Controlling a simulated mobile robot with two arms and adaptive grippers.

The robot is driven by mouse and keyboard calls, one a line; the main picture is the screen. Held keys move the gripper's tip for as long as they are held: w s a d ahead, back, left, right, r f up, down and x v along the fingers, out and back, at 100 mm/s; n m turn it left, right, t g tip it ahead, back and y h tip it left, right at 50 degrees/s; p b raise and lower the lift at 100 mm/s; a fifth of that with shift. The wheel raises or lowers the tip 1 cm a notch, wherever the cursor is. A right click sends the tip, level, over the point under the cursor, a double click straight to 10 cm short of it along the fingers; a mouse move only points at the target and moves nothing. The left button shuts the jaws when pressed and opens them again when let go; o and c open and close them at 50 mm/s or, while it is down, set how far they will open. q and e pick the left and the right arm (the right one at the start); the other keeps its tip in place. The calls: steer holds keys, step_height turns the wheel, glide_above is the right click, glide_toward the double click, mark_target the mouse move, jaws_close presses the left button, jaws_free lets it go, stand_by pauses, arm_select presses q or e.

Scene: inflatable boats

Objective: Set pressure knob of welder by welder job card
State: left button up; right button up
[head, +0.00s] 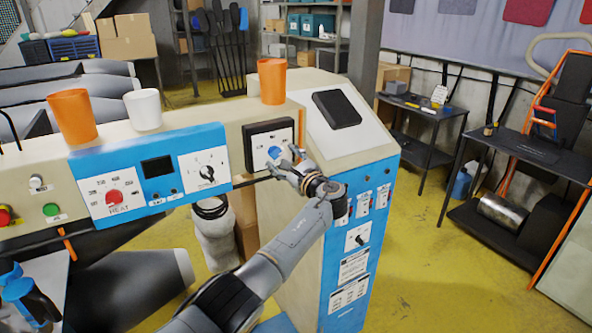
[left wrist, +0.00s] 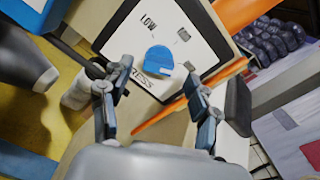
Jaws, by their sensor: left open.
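The pressure knob (head: 274,153) is blue and sits on a white dial plate in a dark frame on the welder's beige front (head: 233,133). In the left wrist view the knob (left wrist: 159,58) shows close up, with "LOW" at upper left of the plate and "PRESS" below, partly hidden. My left gripper (head: 290,168) is open in front of the plate. In the left wrist view its fingertips (left wrist: 157,72) lie on either side of the knob, with gaps visible. I cannot make out a readable job card. My right gripper is not in view.
A blue panel with a red heat knob (head: 114,197) and a black knob (head: 207,173) is to the left. Orange cups (head: 272,82) (head: 72,116) and a white cup (head: 143,110) stand on top. A sloped console (head: 340,110) is close at right. Yellow floor lies beyond.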

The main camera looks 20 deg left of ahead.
arm_select(q)
steer(key=v, duration=1)
steer(key=shift+s+d, duration=0.15)
steer(key=shift+s, duration=0.1)
